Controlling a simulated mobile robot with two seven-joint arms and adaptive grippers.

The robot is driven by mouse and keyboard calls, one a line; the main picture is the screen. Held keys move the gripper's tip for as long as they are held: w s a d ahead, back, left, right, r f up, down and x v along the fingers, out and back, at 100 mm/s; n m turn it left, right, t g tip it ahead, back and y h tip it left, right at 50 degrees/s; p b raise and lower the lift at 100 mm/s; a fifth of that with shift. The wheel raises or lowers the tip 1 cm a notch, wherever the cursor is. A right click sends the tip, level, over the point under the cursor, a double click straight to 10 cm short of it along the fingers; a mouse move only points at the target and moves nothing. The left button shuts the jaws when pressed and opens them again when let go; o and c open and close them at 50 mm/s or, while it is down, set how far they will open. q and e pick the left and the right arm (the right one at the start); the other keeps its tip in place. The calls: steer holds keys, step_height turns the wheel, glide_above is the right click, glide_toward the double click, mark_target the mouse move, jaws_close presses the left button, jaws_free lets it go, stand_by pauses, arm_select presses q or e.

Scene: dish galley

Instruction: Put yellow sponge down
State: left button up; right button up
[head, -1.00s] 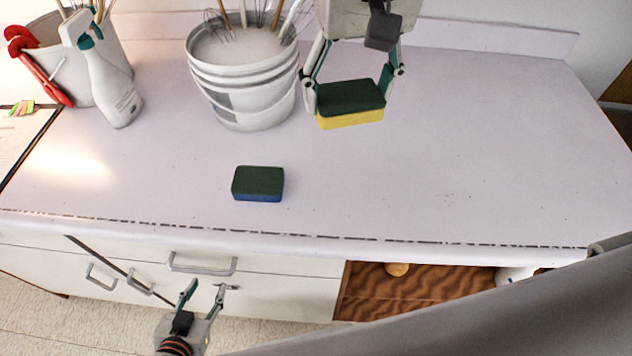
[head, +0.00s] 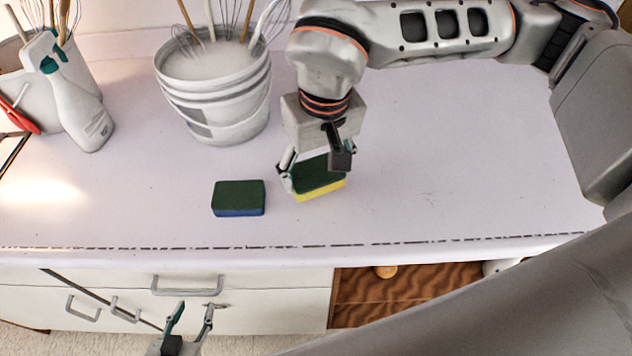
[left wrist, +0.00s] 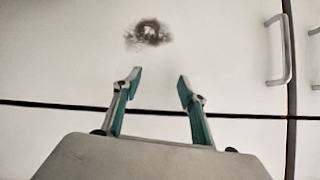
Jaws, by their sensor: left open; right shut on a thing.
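The yellow sponge (head: 325,190) has a dark green scouring top and a yellow underside. In the head view it is held between the fingers of my right gripper (head: 318,175), over the middle of the counter, to the right of a second sponge. I cannot tell whether its underside touches the counter. My left gripper (head: 192,312) is open and empty, low in front of the cabinet fronts. In the left wrist view the left gripper (left wrist: 158,80) shows its two fingers apart with only a cabinet front beyond.
A blue sponge with a green top (head: 238,198) lies on the counter (head: 450,190) close by. A white bucket with whisks (head: 215,95), a spray bottle (head: 75,100) and a container with red-handled utensils stand at the back left. The counter's right part is clear.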

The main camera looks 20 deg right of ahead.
mark_target(316, 185)
steer(key=shift+f, duration=2.2)
steer(key=shift+f, duration=0.1)
steer(key=shift+f, duration=0.1)
steer(key=o, duration=1.2)
steer(key=shift+c, duration=0.2)
steer(key=r, duration=0.4)
steer(key=s+r, duration=0.1)
steer(key=r, duration=0.7)
steer(key=shift+s+d+r, duration=0.1)
steer(key=shift+s+r, duration=0.1)
steer(key=shift+s, duration=0.2)
